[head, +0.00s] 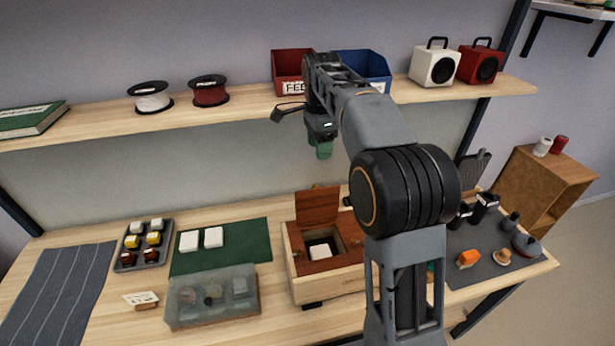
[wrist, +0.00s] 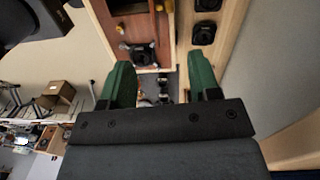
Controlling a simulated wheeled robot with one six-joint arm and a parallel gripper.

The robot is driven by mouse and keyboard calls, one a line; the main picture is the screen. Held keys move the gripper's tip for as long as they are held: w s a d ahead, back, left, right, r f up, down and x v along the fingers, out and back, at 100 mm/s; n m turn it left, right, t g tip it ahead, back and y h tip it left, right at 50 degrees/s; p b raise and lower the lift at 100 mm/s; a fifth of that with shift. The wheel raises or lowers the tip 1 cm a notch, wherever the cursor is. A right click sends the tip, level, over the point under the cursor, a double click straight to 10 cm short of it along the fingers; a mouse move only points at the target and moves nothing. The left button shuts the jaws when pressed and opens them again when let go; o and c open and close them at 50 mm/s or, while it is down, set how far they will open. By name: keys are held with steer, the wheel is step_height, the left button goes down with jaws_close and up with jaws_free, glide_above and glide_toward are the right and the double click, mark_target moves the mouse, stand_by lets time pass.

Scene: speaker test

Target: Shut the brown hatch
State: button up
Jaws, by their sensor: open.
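The brown hatch (head: 317,205) stands raised at the back of a light wooden box (head: 330,284) on the table. Below it, the opening shows a white item (head: 320,250) inside. My gripper (head: 323,150) is above and behind the box, at about the height of the shelf edge, apart from the hatch. In the wrist view its two green fingers (wrist: 160,82) are spread apart with nothing held between them. My arm covers the right part of the box in the head view.
A clear lidded container (head: 212,298) stands left of the box, with a green mat (head: 250,239) behind it. A shelf (head: 245,104) with red and blue bins and two speakers runs above. A dark mat (head: 490,268) with small items lies right.

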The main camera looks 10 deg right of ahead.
mark_target(316, 186)
steer(key=shift+m, duration=0.4)
steer(key=f, duration=1.3)
steer(key=shift+a+f, duration=0.2)
steer(key=shift+a, duration=0.15)
steer(key=shift+c, duration=0.3)
jaws_close()
